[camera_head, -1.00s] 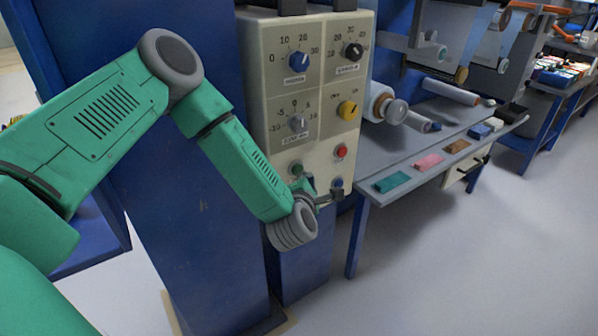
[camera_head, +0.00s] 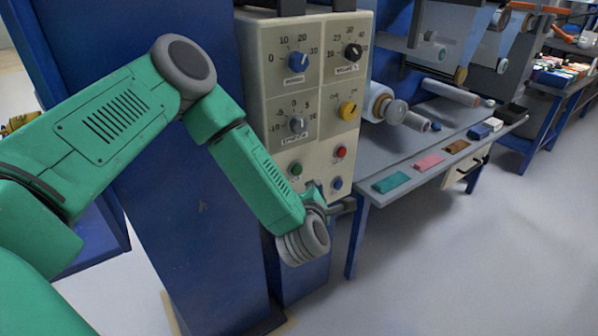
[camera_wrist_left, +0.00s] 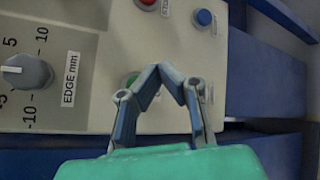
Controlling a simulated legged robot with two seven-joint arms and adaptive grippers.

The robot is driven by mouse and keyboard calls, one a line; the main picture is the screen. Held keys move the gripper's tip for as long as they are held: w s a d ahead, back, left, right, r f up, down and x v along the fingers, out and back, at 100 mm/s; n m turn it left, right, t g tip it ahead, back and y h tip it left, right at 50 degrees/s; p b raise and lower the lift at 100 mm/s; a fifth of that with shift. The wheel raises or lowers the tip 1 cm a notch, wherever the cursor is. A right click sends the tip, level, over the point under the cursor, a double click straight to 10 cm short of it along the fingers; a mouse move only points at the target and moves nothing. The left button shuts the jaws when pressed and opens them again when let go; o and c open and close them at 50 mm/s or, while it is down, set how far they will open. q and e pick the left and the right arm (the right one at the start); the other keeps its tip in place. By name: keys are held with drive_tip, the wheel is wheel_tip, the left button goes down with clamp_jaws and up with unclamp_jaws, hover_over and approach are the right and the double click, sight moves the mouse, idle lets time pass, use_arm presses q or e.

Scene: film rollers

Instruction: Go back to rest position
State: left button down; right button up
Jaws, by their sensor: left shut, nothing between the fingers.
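My left arm comes in from the left in the head view, and its gripper (camera_head: 342,205) is just below and in front of the lower part of the control panel (camera_head: 312,108). In the left wrist view the left gripper (camera_wrist_left: 170,68) has its fingertips together, with nothing between them. The panel has a green button (camera_head: 295,169), a red button (camera_head: 341,152) and a blue button (camera_head: 337,183). In the wrist view the green button (camera_wrist_left: 131,79) is partly hidden behind a finger. My right gripper is not in view.
The panel also carries a blue knob (camera_head: 298,61), a black knob (camera_head: 352,51), a yellow knob (camera_head: 347,110) and a grey knob (camera_head: 297,125). A workbench (camera_head: 400,160) with rollers and coloured pads stands to the right. The floor (camera_head: 450,270) in front is clear.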

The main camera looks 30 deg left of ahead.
use_arm(q)
drive_tip(key=s+d+f+m+g+h, duration=0.5)
drive_tip(key=s+d+f+m+h, duration=0.3)
drive_tip(key=s+f+m, duration=0.6)
drive_tip(key=s+a+f+m+g+y, duration=0.1)
drive_tip(key=s+a+m+g, duration=0.2)
drive_tip(key=s+m, duration=0.4)
drive_tip(key=s+a+f+m+g+y, duration=0.1)
drive_tip(key=s+m+g, duration=0.4)
drive_tip(key=s, duration=1)
drive_tip(key=a+f+m, duration=0.1)
drive_tip(key=a+m, duration=0.1)
drive_tip(key=m, duration=0.1)
drive_tip(key=shift+s+m+g, duration=0.15)
drive_tip(key=shift+m+g, duration=0.15)
drive_tip(key=shift+d+f, duration=0.1)
drive_tip(key=shift+f, duration=0.05)
idle(3.6)
